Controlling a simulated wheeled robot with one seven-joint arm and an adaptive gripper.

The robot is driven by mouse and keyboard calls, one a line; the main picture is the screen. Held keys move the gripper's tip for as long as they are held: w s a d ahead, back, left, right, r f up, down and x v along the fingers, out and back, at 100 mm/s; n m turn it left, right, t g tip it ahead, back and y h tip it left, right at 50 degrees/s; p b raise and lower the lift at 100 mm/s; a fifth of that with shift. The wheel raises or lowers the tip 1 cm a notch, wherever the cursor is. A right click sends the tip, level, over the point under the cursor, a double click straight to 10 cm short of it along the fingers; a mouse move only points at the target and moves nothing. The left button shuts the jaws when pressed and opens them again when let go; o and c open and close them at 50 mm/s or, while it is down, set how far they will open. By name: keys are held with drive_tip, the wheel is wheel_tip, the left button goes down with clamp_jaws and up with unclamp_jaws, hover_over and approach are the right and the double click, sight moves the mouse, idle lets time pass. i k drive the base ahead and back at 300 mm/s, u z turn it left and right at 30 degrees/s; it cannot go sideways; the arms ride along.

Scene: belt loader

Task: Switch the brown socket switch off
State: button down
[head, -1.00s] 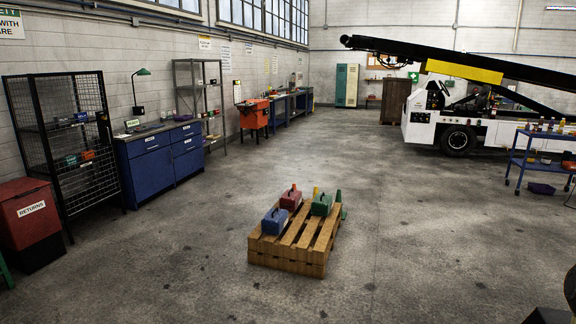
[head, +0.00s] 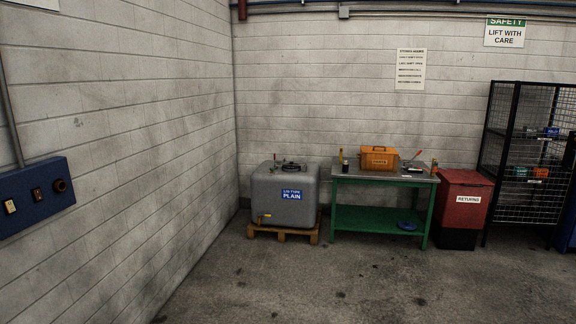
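A dark blue panel (head: 28,216) is fixed to the block wall at the left edge of the head view, and the frame cuts off its left side. It carries a pale tan rocker-like switch (head: 10,207), a dark brown switch (head: 38,194) with a small reddish mark, and a round dark socket (head: 60,185) at its right end. The dark brown one looks like the brown socket switch, but its on or off position is too small to tell. My gripper is not in view.
A grey tank (head: 275,205) on a pallet stands in the far corner. Beside it are a green workbench (head: 380,225) with an orange box (head: 379,158), a red returns bin (head: 463,203) and a black mesh cage (head: 530,160). The floor in front is clear.

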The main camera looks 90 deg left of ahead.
sight(37, 193)
drive_tip(key=u, duration=3.95)
drive_tip(key=i, duration=1.25)
drive_tip(key=u, duration=0.35)
